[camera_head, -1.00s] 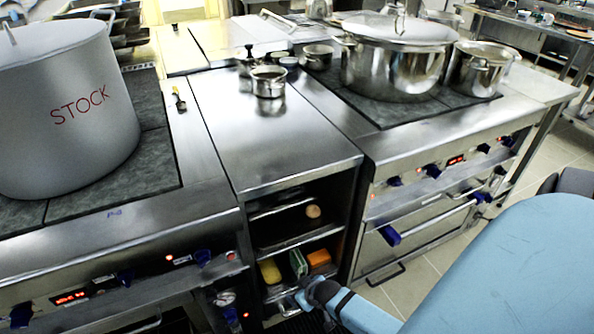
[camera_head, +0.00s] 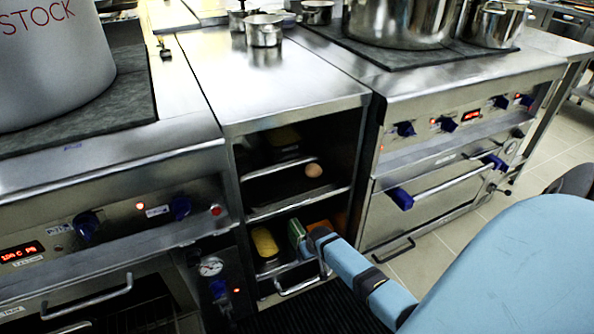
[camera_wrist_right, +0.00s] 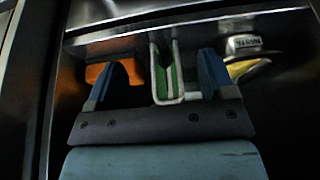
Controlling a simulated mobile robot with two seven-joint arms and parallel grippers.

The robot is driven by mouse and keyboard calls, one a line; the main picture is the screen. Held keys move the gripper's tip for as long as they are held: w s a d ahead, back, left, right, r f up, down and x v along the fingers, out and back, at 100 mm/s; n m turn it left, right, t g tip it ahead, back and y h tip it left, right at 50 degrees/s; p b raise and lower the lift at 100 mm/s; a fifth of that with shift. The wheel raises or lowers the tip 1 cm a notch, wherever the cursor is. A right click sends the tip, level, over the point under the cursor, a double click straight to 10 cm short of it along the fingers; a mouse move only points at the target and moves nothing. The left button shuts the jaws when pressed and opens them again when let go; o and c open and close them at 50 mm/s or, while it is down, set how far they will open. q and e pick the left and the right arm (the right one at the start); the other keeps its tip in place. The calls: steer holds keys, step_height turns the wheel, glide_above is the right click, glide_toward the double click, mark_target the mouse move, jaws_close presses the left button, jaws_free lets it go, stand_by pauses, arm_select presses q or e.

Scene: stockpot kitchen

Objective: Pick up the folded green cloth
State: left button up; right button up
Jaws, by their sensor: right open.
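The folded green cloth (camera_head: 297,232) stands on edge on the lower shelf of the open cabinet, between a yellow item and an orange item. In the right wrist view the green cloth (camera_wrist_right: 163,75) shows pale edges and lies between the two fingers. My right gripper (camera_head: 320,240) is at the front of that shelf, beside the cloth, and partly covers it in the head view. In the right wrist view the gripper (camera_wrist_right: 165,78) is open, one finger on each side of the cloth, with gaps visible. My left gripper is not in view.
The yellow item (camera_head: 264,242) and orange item (camera_head: 319,226) flank the cloth closely. The upper shelf (camera_head: 275,200) holds a round brownish object (camera_head: 313,170). Stove fronts with knobs and handles border the cabinet on both sides. A metal bar (camera_head: 298,284) lies low in front.

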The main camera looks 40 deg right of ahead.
mark_target(302, 239)
steer(key=w, duration=0.1)
steer(key=w+d+b, duration=0.1)
steer(key=w, duration=0.1)
steer(key=w+b, duration=0.1)
steer(key=shift+w+d+f, duration=0.1)
steer(key=shift+w+d, duration=0.15)
steer(key=shift+w, duration=0.05)
steer(key=shift+w+d+b, duration=0.2)
steer(key=shift+w+b, duration=0.2)
steer(key=shift+w, duration=0.35)
steer(key=w, duration=0.1)
steer(key=b, duration=0.1)
steer(key=w+d+f+b, duration=0.1)
steer(key=shift+w, duration=0.35)
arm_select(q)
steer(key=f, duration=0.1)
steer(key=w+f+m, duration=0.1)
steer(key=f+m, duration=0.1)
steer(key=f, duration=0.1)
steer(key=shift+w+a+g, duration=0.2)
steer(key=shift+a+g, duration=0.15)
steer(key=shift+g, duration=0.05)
arm_select(e)
steer(key=shift+w, duration=0.1)
steer(key=c, duration=1.1)
